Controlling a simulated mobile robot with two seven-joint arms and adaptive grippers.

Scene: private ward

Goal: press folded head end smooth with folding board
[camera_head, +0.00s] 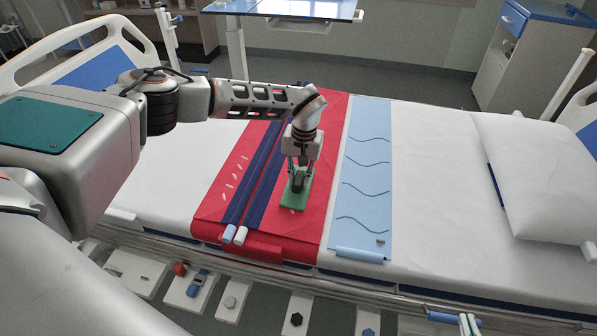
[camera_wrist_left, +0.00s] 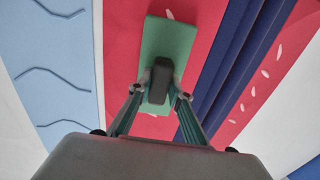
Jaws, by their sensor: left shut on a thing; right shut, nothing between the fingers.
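A red cloth (camera_head: 228,190) lies across the bed, with two dark blue strips (camera_head: 240,192) running along it. A light blue panel (camera_head: 366,180) with wavy lines lies beside its right edge, towards the pillow. My left gripper (camera_head: 299,172) is shut on the dark handle (camera_wrist_left: 158,84) of the green folding board (camera_head: 289,207). The board is over the red cloth, between the strips and the light blue panel. It appears flat against the cloth, but contact is hard to tell.
A white pillow (camera_head: 540,170) lies on the right of the bed. White sheet (camera_head: 440,190) is bare between panel and pillow. A metal rail (camera_head: 420,302) runs along the near side. An overbed table (camera_head: 285,10) stands behind the bed, a cabinet (camera_head: 530,60) at back right.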

